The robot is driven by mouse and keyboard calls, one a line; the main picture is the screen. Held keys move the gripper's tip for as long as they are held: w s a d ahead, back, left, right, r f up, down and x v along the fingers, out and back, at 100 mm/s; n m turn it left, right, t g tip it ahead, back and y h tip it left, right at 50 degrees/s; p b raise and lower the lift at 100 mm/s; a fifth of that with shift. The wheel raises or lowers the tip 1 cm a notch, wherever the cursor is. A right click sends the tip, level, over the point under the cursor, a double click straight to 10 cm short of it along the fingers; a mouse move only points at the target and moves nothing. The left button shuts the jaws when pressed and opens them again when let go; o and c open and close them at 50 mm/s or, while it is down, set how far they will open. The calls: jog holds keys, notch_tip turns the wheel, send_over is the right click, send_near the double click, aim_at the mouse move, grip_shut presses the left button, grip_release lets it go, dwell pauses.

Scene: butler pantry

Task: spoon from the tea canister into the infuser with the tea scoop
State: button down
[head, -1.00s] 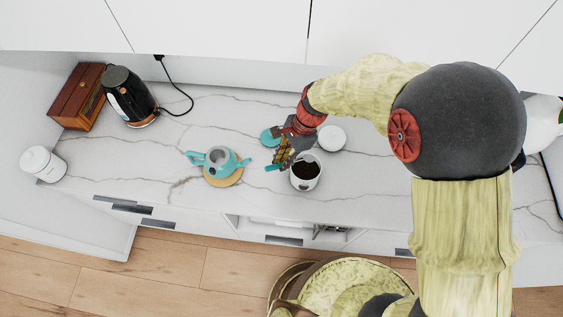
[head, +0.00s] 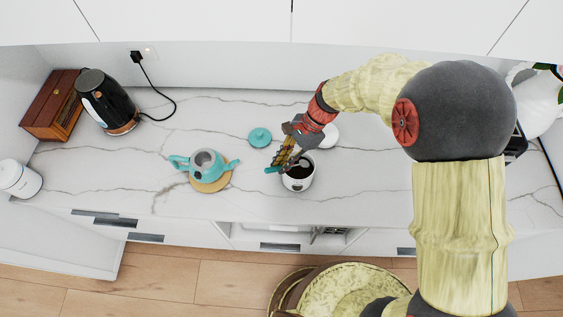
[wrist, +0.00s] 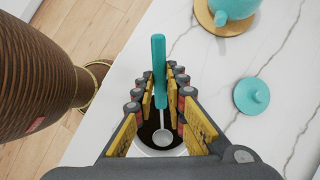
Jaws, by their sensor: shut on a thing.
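My gripper (head: 287,157) is shut on the tea scoop, whose teal handle (head: 272,169) sticks out to the left. In the wrist view the handle (wrist: 158,62) stands between my fingers (wrist: 161,88), and the round metal bowl (wrist: 163,139) lies over the dark tea. The white tea canister (head: 298,185) stands open below my gripper. I cannot tell whether the bowl touches the tea. The teal teapot (head: 187,169) stands lidless to the left on a round wooden trivet (head: 222,186), and the grey infuser (head: 205,158) shows in its mouth.
A teal lid (head: 260,138) lies behind the canister to its left. A white lid (head: 330,136) is partly hidden by my gripper. A black kettle (head: 105,103), a wooden box (head: 52,105) and a white jar (head: 19,178) stand left. The counter between teapot and canister is clear.

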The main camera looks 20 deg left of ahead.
jog(key=shift+w+d+f+b, duration=0.1)
jog(key=shift+w+f+b, duration=0.05)
jog(key=shift+f+b, duration=1.2)
notch_tip(320, 180, up, 6)
jog(key=p, duration=0.5)
jog(key=shift+f+p, duration=0.15)
jog(key=shift+p, duration=0.15)
jog(key=shift+s+a+r+p, duration=0.2)
jog(key=shift+r+p, duration=0.05)
jog(key=shift+p, duration=0.1)
jog(key=s+a+t+h+p, duration=0.1)
jog(key=p, duration=0.1)
jog(key=s+a+r+t+h+p, duration=0.1)
jog(key=p, duration=0.2)
jog(key=shift+s+a+r, duration=0.1)
jog(key=shift+s+r, duration=0.1)
jog(key=shift+r, duration=0.05)
jog(key=shift+s+a+r+t+h+p, duration=0.15)
jog(key=shift+s+a+t+h+p, duration=0.2)
jog(key=shift+p, duration=0.7)
jog(key=shift+w, duration=0.1)
